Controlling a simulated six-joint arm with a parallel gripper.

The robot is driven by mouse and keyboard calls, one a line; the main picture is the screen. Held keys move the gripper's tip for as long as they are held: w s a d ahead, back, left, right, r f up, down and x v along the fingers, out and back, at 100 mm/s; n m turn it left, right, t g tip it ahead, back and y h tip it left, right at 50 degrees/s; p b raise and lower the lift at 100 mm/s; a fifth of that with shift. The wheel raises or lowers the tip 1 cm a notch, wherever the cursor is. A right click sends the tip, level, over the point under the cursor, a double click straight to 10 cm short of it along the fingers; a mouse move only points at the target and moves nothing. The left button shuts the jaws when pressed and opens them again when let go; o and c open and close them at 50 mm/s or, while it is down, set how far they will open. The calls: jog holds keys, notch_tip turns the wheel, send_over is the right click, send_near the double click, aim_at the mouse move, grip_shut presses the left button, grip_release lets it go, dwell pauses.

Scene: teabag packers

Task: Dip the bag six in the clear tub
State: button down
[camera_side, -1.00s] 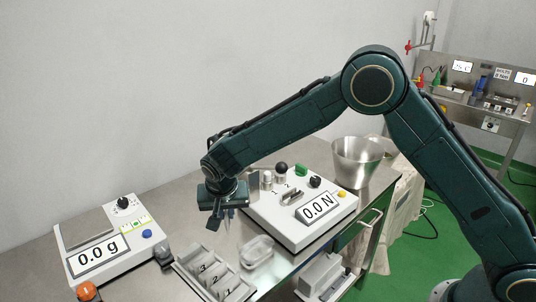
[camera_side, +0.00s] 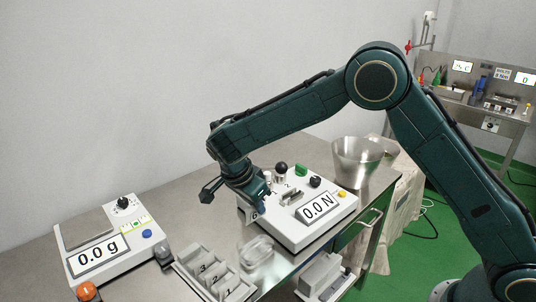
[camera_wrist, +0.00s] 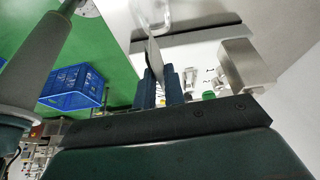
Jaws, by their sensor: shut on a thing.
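The clear tub (camera_side: 258,250) stands on the metal table in front of the force unit, right of the numbered tray. A clear rim (camera_wrist: 150,12) shows at the top edge of the wrist view. My gripper (camera_side: 257,213) is tilted, behind and above the tub, near the force unit's left corner. In the wrist view my gripper (camera_wrist: 161,88) has its two blue fingers shut on a thin pale piece, apparently the bag (camera_wrist: 154,58), which sticks out past the fingertips. Its number cannot be read. The bag is apart from the tub.
The tray (camera_side: 196,283) with numbered slots lies left of the tub. A scale (camera_side: 128,232) reading 0.0 g is farther left. The force unit (camera_side: 312,228) reads 0.0 N. A metal bowl (camera_side: 358,165) stands behind right. The table's front edge is close to the tub.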

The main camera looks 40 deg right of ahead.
aim_at(256, 231)
jog(key=shift+f, duration=0.3)
jog(key=shift+f, duration=5.35)
jog(key=shift+f, duration=0.1)
jog(key=shift+r, duration=0.5)
dwell(1.4)
jog(key=shift+r, duration=0.35)
jog(key=shift+r, duration=0.1)
